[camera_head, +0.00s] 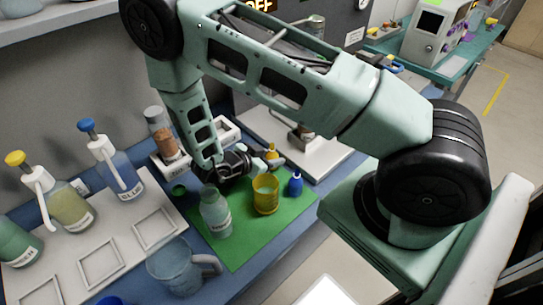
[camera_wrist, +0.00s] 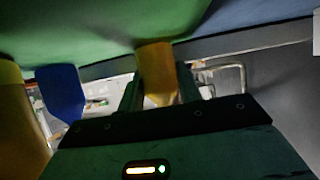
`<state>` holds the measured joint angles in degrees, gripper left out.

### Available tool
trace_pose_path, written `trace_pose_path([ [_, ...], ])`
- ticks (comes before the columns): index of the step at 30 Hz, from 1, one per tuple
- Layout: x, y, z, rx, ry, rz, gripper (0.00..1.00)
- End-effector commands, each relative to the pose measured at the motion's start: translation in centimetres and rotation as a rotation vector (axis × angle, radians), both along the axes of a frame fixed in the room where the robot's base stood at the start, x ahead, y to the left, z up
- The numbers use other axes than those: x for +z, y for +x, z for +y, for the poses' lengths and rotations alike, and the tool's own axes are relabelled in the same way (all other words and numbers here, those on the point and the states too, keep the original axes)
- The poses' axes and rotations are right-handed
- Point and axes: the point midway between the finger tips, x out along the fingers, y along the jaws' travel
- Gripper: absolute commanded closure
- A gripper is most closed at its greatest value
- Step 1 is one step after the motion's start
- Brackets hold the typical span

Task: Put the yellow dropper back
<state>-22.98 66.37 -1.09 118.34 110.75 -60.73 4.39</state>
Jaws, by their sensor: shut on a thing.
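The yellow dropper (camera_head: 272,155) is at the back edge of the green mat, behind the yellow cup (camera_head: 265,195). My gripper (camera_head: 258,163) is shut on it. In the wrist view the yellow dropper (camera_wrist: 157,75) shows between my two fingers (camera_wrist: 157,90), its far end against the green mat. I cannot tell whether it touches the mat or hangs just above it. The blue dropper (camera_head: 295,185) stands on the mat right of the yellow cup; it also shows left of my gripper in the wrist view (camera_wrist: 60,92).
A green-tinted bottle (camera_head: 215,215) and a small green cap (camera_head: 179,190) are left of the cup. A clear pitcher (camera_head: 172,268) stands in front. Pump bottles (camera_head: 65,205) stand on a white tray at left. A white-based stand (camera_head: 325,160) is behind the mat.

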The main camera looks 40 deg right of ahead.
Motion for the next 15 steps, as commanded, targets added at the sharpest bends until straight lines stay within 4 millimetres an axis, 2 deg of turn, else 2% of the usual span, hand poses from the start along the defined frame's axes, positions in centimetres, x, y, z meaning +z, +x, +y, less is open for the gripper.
trace_pose_path([
  [2, -0.3, -0.01, -0.01, 0.0, 0.0, 0.0, 1.0],
  [3, -0.22, 0.0, 0.0, 0.0, 0.0, 0.0, 0.57],
  [5, -0.2, 0.0, 0.0, 0.0, 0.0, 0.0, 0.44],
  [15, 0.34, 0.03, 0.04, 0.0, 0.0, -0.001, 0.44],
])
